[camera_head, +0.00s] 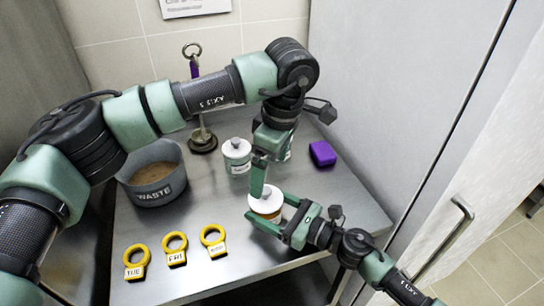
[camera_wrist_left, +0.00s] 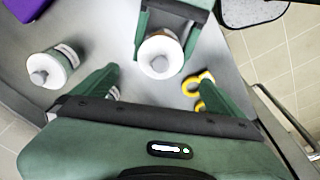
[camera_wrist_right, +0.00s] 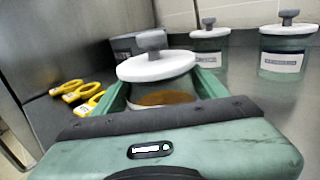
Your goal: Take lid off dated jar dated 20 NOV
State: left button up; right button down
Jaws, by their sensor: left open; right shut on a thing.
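A jar with a white knobbed lid and brown contents (camera_head: 266,207) stands near the front right of the steel counter. My right gripper (camera_head: 268,222) is shut around its body. The jar's lid is on, as the right wrist view (camera_wrist_right: 157,66) shows; no date can be read on this jar. My left gripper (camera_head: 260,180) is open, just above and behind the lid, pointing down. In the left wrist view the lid (camera_wrist_left: 160,56) lies ahead of the open fingers (camera_wrist_left: 157,92), with nothing between them. Two more lidded jars stand behind, a left one (camera_wrist_right: 210,50) and a right one (camera_wrist_right: 287,52).
A grey WASTE tub (camera_head: 150,192) stands at the left, and a stand with a ring (camera_head: 203,142) at the back. Several yellow ring tags (camera_head: 175,247) lie along the front. A purple block (camera_head: 322,153) is at the right, near the wall panel.

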aim_at(265, 190)
pick_arm(q)
jog(key=f, duration=0.5)
jog(key=a+f, duration=0.1)
jog(key=f, duration=0.2)
jog(key=shift+w+a+f, duration=0.1)
jog(key=shift+w+f, duration=0.05)
jog(key=shift+w, duration=0.15)
jog(key=c, duration=1.6)
jog(key=shift+r, duration=1.15)
jog(key=shift+r, duration=2)
pick_arm(e)
jog(key=shift+c, duration=0.2)
grip_release()
